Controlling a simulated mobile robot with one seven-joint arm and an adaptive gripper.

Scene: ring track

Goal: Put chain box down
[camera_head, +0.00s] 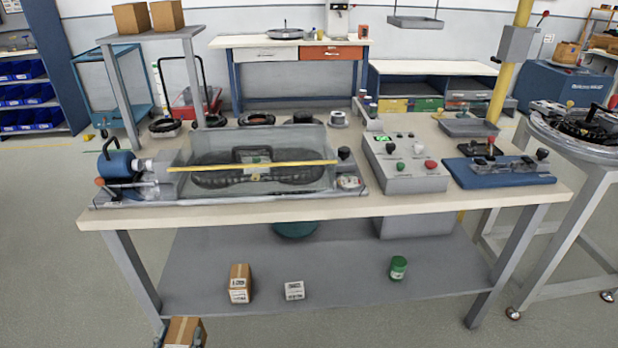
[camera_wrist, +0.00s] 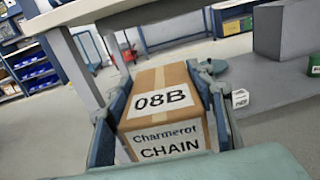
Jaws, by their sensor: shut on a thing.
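The chain box (camera_wrist: 163,100) is a brown cardboard box with white labels reading "08B" and "Charmerot CHAIN" in the wrist view. My gripper (camera_wrist: 165,85) is shut on it, with one finger along each side. In the head view the box (camera_head: 184,331) shows only partly at the bottom left edge, between the fingers of my gripper (camera_head: 182,332). It is in front of the workbench's left front leg. Its underside is hidden, so I cannot tell what is beneath it.
The lower shelf (camera_head: 330,268) holds another brown carton (camera_head: 240,284), a small white box (camera_head: 294,290) and a green jar (camera_head: 398,267), with bare room between them. The workbench top (camera_head: 320,208) overhangs the shelf. A bench leg (camera_head: 133,272) stands close to my gripper.

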